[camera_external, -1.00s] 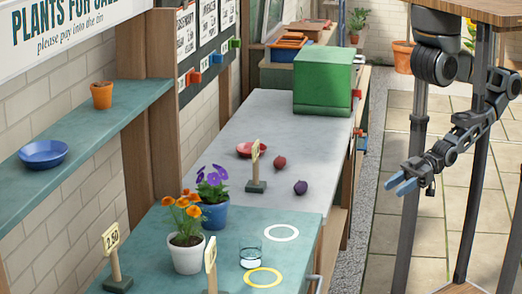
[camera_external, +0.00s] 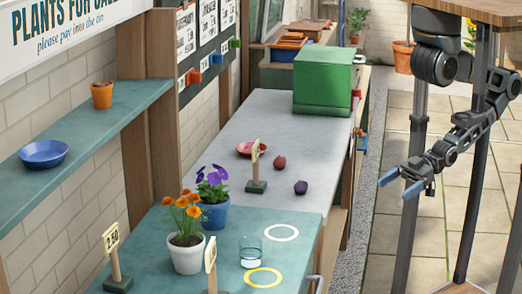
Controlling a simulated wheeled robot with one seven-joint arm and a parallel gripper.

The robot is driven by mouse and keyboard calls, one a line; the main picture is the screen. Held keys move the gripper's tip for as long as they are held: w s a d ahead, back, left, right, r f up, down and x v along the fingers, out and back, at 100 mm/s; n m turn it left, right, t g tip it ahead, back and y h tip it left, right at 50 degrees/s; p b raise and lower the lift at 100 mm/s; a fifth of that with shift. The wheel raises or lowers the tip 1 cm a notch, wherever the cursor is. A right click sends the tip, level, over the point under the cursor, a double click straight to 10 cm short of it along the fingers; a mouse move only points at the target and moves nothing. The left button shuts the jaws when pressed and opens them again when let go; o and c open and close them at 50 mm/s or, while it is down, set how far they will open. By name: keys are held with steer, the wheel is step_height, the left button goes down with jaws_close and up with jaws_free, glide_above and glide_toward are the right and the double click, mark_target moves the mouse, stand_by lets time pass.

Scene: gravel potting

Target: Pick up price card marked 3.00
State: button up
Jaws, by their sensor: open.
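Three price cards on stands show. The front left card (camera_external: 111,239) reads 2.50 and stands upright on a dark base on the teal bench. A second card (camera_external: 210,254) stands at the bench's front, turned nearly edge-on. A third card (camera_external: 255,151) stands on the grey bench top, also steeply turned. I cannot read the figures on these two, so I cannot tell which is marked 3.00. My gripper (camera_external: 401,184) is open and empty, with blue fingertips apart, over the paved floor right of the benches, well away from all the cards.
On the teal bench (camera_external: 150,262) are an orange-flowered pot (camera_external: 187,258), a violet-flowered blue pot (camera_external: 213,215), a glass (camera_external: 250,250) and two painted rings.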

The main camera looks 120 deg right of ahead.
steer(key=w+d+f+m+h+p, duration=0.15)
steer(key=w+d+m+h, duration=0.4)
steer(key=w+m, duration=0.6)
steer(key=m+g+h, duration=0.2)
steer(key=m+h, duration=0.5)
steer(key=m, duration=2.7)
glide_toward(257, 149)
steer(key=shift+n, duration=0.25)
steer(key=x, duration=0.4)
steer(key=shift+w+d, duration=0.15)
steer(key=shift+d, duration=0.2)
steer(key=shift+p+x, duration=0.4)
steer(key=shift+x, duration=0.8)
steer(key=shift+p+x, duration=0.4)
steer(key=shift+x, duration=2.2)
steer(key=shift+w+a, duration=0.1)
steer(key=shift+c, duration=0.5)
